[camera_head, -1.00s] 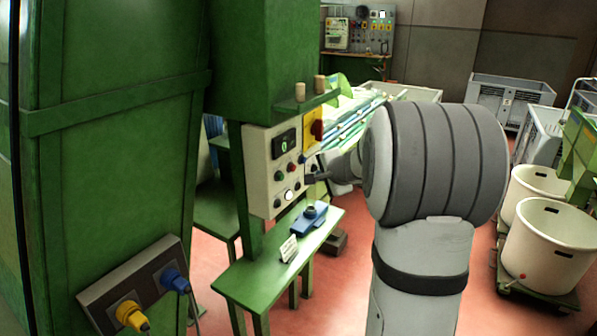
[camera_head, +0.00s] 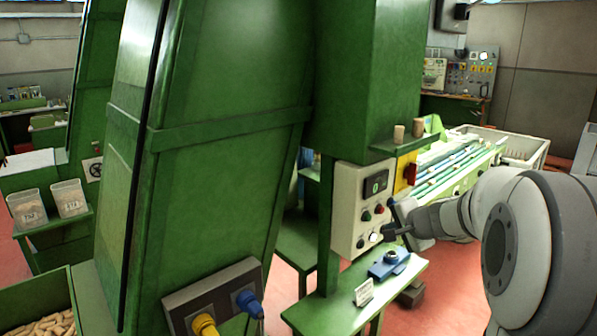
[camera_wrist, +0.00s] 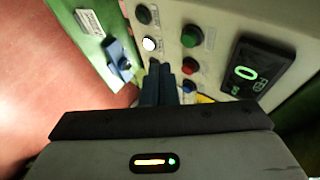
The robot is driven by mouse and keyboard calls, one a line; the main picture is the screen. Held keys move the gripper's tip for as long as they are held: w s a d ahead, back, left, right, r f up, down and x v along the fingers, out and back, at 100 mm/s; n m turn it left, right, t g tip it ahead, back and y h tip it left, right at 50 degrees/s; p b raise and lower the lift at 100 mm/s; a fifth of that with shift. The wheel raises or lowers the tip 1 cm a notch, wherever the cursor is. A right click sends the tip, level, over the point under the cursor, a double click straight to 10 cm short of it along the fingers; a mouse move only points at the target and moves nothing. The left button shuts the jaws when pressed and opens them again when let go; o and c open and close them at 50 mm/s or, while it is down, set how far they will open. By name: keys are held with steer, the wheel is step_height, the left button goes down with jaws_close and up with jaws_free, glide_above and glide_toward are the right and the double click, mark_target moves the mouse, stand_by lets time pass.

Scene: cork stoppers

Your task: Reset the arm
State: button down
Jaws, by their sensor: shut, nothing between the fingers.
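My gripper (camera_head: 386,232) is shut and empty, in front of the lower right part of a pale control panel (camera_head: 345,222) on a green machine. In the wrist view its two dark fingers (camera_wrist: 160,68) lie together and point at the panel (camera_wrist: 215,22). The fingertips are close to the lower buttons; I cannot tell whether they touch. The panel carries a dark display (camera_wrist: 247,68) showing a green 0, a green button (camera_wrist: 191,36), a red button (camera_wrist: 190,66), a blue button (camera_wrist: 189,87) and a lit white button (camera_wrist: 151,44).
A green bench (camera_head: 325,312) below the panel holds a blue device (camera_head: 388,264) and a small label card (camera_head: 363,291). Two corks (camera_head: 408,130) stand on a ledge above the panel. A grey socket box (camera_head: 212,296) with yellow and blue plugs is at the lower front.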

steer(key=s+a+n+g+y, duration=0.1)
steer(key=s+a+n+g, duration=0.1)
steer(key=s+a+n, duration=0.5)
steer(key=s+a+f+n+g+h, duration=0.1)
steer(key=s+n, duration=0.1)
steer(key=s, duration=0.6)
steer(key=s+a+f+n+g+h, duration=0.1)
steer(key=s+a+f+n+g, duration=0.1)
steer(key=s, duration=0.5)
steer(key=s+a+f+n+g+h, duration=0.1)
steer(key=s+a+n+g, duration=0.1)
steer(key=s, duration=0.6)
steer(key=shift+s+f, duration=0.35)
steer(key=shift+f, duration=0.05)
steer(key=shift+a, duration=0.1)
